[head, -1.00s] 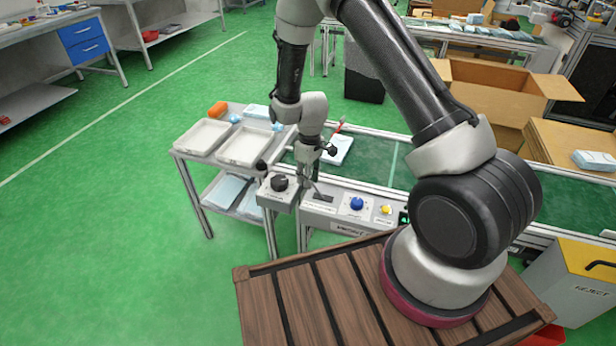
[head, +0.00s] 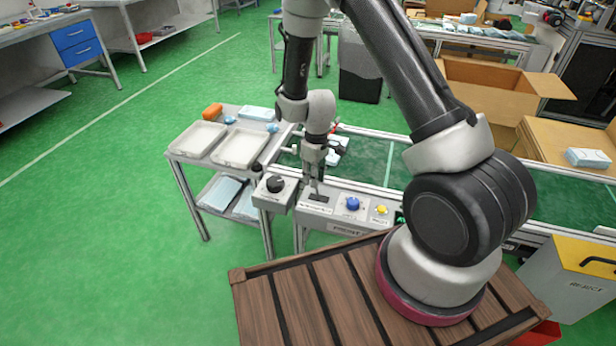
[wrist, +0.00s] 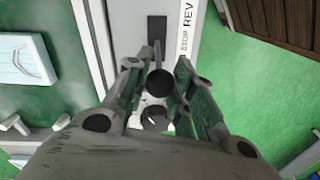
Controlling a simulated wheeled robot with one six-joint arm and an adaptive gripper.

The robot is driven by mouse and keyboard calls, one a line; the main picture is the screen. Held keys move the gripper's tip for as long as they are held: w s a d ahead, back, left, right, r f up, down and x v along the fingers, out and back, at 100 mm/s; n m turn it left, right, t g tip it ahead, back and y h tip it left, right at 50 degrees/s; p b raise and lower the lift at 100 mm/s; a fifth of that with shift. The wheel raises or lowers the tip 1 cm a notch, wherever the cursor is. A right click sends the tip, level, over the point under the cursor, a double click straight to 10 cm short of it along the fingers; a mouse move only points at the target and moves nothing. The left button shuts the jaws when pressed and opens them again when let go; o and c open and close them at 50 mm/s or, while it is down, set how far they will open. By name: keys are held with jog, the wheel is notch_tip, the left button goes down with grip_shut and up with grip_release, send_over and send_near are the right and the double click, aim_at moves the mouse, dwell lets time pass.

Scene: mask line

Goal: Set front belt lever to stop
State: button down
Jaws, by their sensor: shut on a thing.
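The front belt lever (wrist: 157,62) has a thin shaft and a round dark knob. It rises from a dark slot in the pale control panel (head: 336,228); in the wrist view the panel label reads STOP and REV beside the slot. My gripper (head: 315,184) points down at the lever. In the wrist view, my gripper (wrist: 158,78) has its fingers on both sides of the knob and is shut on it. In the head view the lever stands close to upright under the fingers, which partly hide it. I cannot tell its exact setting.
A blue button (head: 352,203) and a yellow button (head: 381,210) sit right of the lever. A black rotary knob (head: 276,184) is on a box at left. The green belt (head: 365,160) runs behind, with a pale pack (head: 338,145) on it. White trays (head: 241,147) stand at left.

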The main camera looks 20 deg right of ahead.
jog(key=shift+s+d, duration=0.7)
jog(key=shift+d, duration=0.15)
jog(key=c, duration=1.2)
grip_release()
jog(key=shift+w, duration=0.1)
jog(key=r, duration=1.2)
jog(key=shift+w+d, duration=0.2)
jog(key=shift+d, duration=0.05)
